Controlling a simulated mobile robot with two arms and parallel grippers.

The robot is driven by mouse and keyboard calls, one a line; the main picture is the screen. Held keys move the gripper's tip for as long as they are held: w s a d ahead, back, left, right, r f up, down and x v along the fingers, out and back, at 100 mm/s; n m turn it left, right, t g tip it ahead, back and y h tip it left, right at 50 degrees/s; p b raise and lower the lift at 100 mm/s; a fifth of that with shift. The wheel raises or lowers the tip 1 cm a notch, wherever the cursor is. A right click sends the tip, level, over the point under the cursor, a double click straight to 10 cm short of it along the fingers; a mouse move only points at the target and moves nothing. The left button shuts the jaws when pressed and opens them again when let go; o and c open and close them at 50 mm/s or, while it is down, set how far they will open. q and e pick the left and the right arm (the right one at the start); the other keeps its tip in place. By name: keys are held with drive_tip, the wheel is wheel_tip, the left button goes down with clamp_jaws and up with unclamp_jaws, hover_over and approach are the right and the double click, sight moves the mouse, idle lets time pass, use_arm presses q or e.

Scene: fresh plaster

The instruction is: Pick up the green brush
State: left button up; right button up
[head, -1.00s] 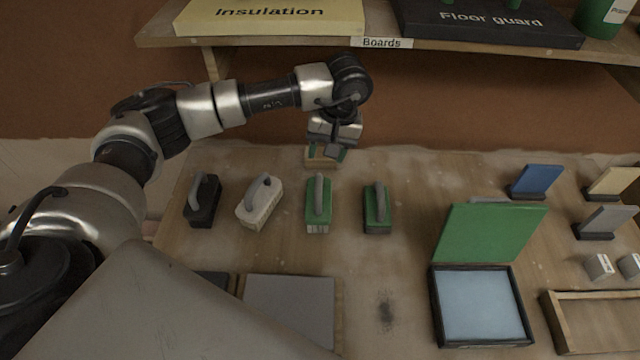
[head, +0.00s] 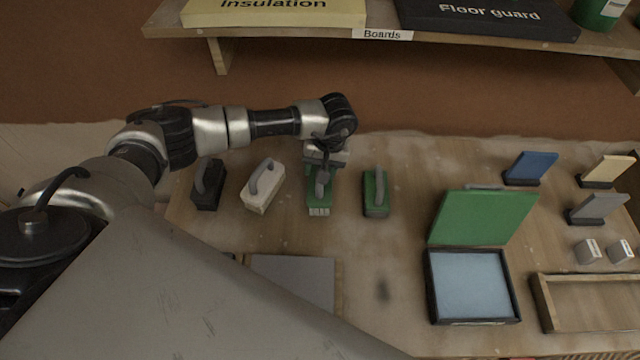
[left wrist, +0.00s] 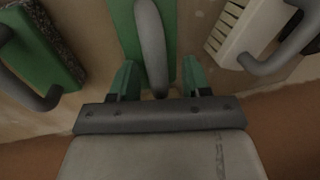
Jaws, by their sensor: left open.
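The green brush (head: 318,208) stands third from the left in a row on the table, with a grey handle on top and pale bristles at its near end. In the left wrist view the brush (left wrist: 150,35) lies straight ahead of my left gripper. My left gripper (head: 322,180) is over the brush, open, and partly hides it in the head view. In the left wrist view its fingers (left wrist: 160,80) stand on either side of the handle's near end. Contact with the handle cannot be told. My right gripper is not in view.
A similar green block with a dark base (head: 376,194) stands close to the right. A white brush-like tool (head: 262,188) and a black one (head: 208,185) stand to the left. A shelf (head: 440,36) overhangs the back. A green-lidded box (head: 427,285) stands at the right.

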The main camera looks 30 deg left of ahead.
use_arm(q)
clamp_jaws()
drive_tip(key=shift+r, duration=0.1)
idle(0.3)
drive_tip(key=shift+w+r+b, duration=0.1)
drive_tip(key=shift+r+b, duration=0.2)
drive_tip(key=shift+r, duration=0.2)
wheel_tip(320, 180, up, 2)
drive_tip(key=shift+r+b, duration=0.2)
drive_tip(key=shift+b, duration=0.3)
drive_tip(key=d+r+b, duration=0.1)
drive_tip(key=d+r, duration=0.2)
drive_tip(key=d, duration=0.3)
drive_tip(key=s+d+r+b, duration=0.1)
drive_tip(key=d+r+b, duration=0.1)
drive_tip(key=d+r, duration=0.2)
drive_tip(key=shift+d+r, duration=0.25)
drive_tip(key=shift+d, duration=0.65)
